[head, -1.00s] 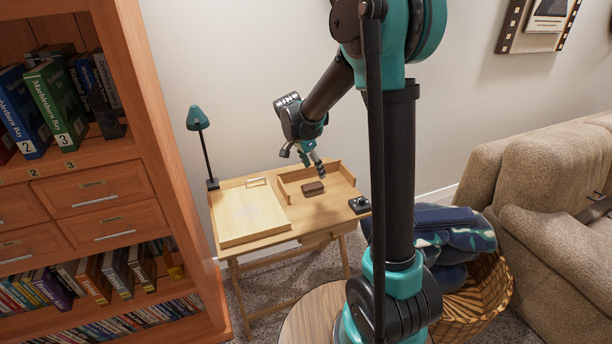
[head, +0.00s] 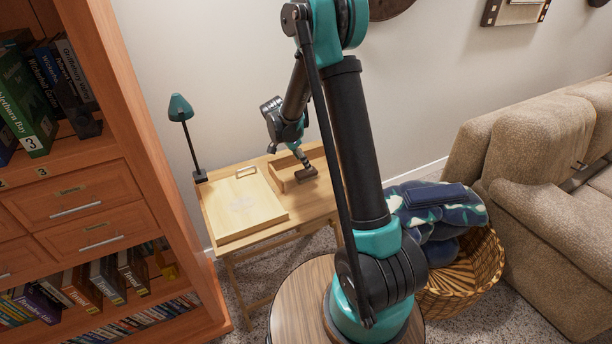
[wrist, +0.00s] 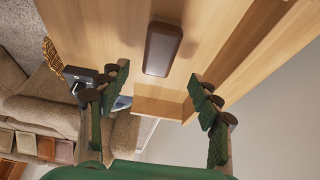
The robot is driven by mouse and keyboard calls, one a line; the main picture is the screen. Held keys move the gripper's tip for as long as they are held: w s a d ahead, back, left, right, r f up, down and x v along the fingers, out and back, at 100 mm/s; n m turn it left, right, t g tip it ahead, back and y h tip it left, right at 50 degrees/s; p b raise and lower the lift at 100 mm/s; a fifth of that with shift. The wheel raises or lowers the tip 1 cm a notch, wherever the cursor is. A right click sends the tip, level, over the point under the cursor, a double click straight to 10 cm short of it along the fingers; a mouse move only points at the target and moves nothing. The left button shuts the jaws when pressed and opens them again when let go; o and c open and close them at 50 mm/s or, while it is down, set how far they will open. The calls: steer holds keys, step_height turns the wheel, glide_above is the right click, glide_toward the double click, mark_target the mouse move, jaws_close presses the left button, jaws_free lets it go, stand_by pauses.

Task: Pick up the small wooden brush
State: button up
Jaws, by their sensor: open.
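The small wooden brush (wrist: 161,50) is a dark brown rounded block lying on the light wooden desk (wrist: 105,18). In the wrist view it sits ahead of my gripper (wrist: 162,98), centred between the two fingers and not touched by them. The fingers are spread wide and nothing is between their tips. In the head view my gripper (head: 305,164) is just above the brush (head: 307,174), which lies by the low-walled wooden tray (head: 284,184). The gap between fingertips and brush is hard to judge there.
A board with a handle (head: 240,208) covers the desk's left part, with a teal lamp (head: 180,107) behind it. A small black device (wrist: 82,75) sits on the desk. A bookcase (head: 120,100) stands left; a basket (head: 463,280) with blankets and a sofa (head: 545,150) are right.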

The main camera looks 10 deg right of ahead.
steer(key=shift+x, duration=3.5)
steer(key=shift+s+a, duration=0.15)
steer(key=c, duration=1.3)
steer(key=shift+r, duration=0.1)
step_height(320, 180, up, 20)
steer(key=shift+f, duration=0.1)
